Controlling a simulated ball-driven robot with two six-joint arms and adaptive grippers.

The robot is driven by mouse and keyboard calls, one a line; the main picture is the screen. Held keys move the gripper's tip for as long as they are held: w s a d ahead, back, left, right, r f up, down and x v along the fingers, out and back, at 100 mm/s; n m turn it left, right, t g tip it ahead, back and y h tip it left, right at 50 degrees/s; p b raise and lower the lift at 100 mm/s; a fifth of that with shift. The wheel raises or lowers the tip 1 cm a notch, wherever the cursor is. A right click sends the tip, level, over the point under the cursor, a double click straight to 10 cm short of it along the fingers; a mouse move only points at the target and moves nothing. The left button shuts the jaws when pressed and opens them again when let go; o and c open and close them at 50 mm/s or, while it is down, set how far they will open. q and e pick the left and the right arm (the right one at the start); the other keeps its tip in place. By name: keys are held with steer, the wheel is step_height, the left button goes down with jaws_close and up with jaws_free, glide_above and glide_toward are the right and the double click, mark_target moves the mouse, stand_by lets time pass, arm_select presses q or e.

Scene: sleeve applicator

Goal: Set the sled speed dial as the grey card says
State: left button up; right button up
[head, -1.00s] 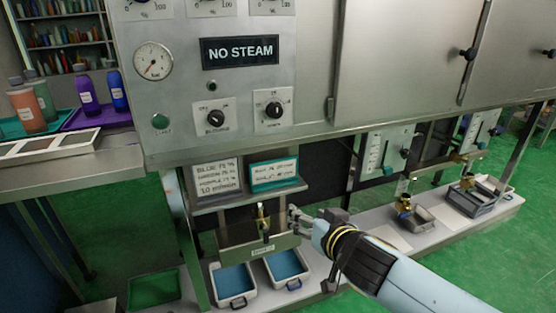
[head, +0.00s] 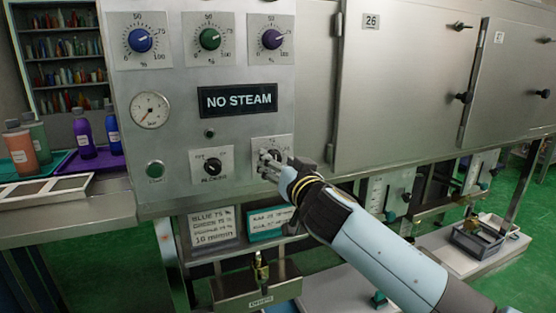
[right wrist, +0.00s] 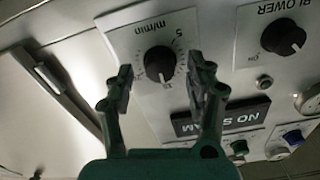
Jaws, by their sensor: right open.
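The dial marked m/min (right wrist: 160,62) has a black knob on a pale plate. In the right wrist view it sits between and beyond my fingertips, with no clear contact. My right gripper (right wrist: 162,88) is open and empty, one finger on each side of the knob. In the head view my right gripper (head: 268,166) is in front of that dial and hides most of it. The grey card (head: 213,227) stands on the shelf below the panel; its last line reads 10 m/min, and the lines above are small. My left gripper is not in view.
The BLOWER knob (head: 212,166) is just left of the dial. Above are the NO STEAM sign (head: 238,100) and blue, green and purple knobs. A teal-edged card (head: 268,222) stands beside the grey card. A brass valve (head: 260,268) is below.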

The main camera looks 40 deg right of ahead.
steer(key=shift+w+d, duration=0.1)
steer(key=shift+w, duration=0.25)
jaws_close()
steer(key=shift+n, duration=0.4)
steer(key=n, duration=1.2)
steer(key=shift+f+p, duration=0.1)
steer(key=shift+p, duration=0.2)
steer(key=shift+n, duration=0.3)
